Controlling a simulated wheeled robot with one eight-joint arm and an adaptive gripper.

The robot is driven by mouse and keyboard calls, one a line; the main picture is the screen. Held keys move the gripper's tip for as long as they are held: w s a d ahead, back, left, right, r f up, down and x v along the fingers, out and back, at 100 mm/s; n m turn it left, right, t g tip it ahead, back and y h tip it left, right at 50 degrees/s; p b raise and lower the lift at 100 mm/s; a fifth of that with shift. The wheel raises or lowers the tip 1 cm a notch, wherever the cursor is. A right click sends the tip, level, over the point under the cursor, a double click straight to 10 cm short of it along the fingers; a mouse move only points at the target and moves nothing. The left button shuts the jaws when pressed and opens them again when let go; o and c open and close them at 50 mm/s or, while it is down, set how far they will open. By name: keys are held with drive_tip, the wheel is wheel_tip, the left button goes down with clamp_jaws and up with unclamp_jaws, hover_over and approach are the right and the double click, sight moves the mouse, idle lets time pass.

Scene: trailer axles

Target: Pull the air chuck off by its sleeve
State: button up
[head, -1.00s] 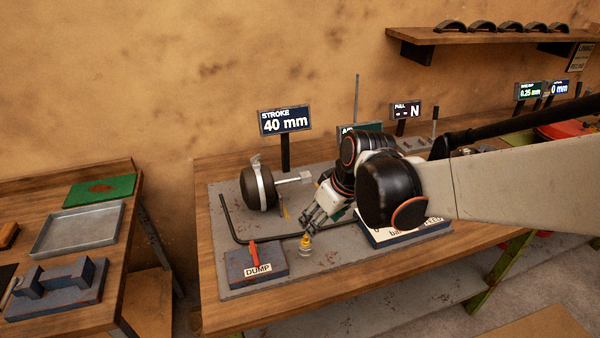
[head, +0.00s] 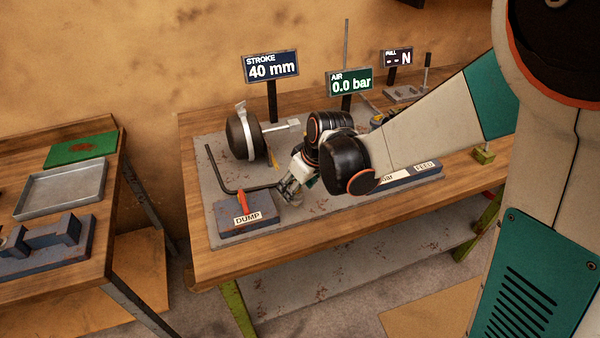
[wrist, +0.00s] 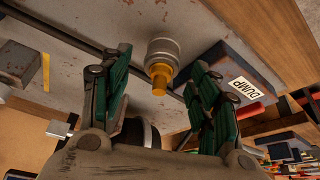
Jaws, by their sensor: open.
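The air chuck appears to be the small fitting with a ringed silver sleeve (wrist: 162,52) and a yellow end (wrist: 160,78) in the wrist view. It stands out from the grey plate (wrist: 120,20), with its yellow end toward me. My gripper (wrist: 158,92) is open, its green-padded fingers apart on either side of the yellow end. I see no contact. In the head view my gripper (head: 288,192) is low over the plate, just right of the DUMP block (head: 262,214), and hides the chuck.
A red lever (head: 242,200) tops the DUMP block close by. A bent black pipe (head: 232,190) runs behind it toward my gripper. A black chamber with a silver clamp (head: 241,135) stands behind. The AIR display (head: 350,83) reads 0.0 bar; the STROKE display (head: 271,67) reads 40 mm.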

drive_tip(key=shift+x, duration=0.75)
drive_tip(key=shift+c, duration=0.2)
clamp_jaws()
drive_tip(key=shift+r, duration=0.4)
drive_tip(key=shift+r+p, duration=1.8)
drive_tip(key=shift+r, duration=0.65)
